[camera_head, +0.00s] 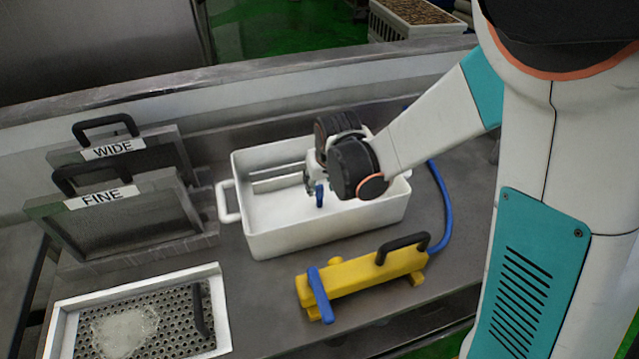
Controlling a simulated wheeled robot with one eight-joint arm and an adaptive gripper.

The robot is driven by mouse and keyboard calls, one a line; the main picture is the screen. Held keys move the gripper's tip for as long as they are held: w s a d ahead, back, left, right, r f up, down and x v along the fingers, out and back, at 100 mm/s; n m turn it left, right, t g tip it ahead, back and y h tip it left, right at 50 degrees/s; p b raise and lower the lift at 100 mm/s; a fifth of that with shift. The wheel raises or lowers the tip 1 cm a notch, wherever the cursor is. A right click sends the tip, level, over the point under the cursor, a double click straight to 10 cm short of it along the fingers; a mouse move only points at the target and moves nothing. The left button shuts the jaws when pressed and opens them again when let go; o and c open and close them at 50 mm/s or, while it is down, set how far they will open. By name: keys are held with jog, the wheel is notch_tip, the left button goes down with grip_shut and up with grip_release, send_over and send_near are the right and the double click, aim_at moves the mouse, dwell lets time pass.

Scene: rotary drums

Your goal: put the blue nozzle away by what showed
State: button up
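A small blue nozzle (320,194) hangs at the fingertips of my gripper (315,182), which looks shut on it. Both are over the white basin (285,242), above its floor and inside its rim as seen from here. My wrist hides part of the basin's right side. Two framed screens with black handles stand at the left: the rear one has a label reading WIDE (112,149), the front one a label reading FINE (101,197). A perforated tray (175,309) at the front left carries a roughly round whitish patch (124,331).
A yellow block (350,285) with a black handle and a blue bar (320,295) lies in front of the basin. A blue hose (444,205) curves along the right. The steel table (262,310) is bare between tray and yellow block.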

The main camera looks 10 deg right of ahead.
jog(key=p+v, duration=0.2)
jog(key=v, duration=0.7)
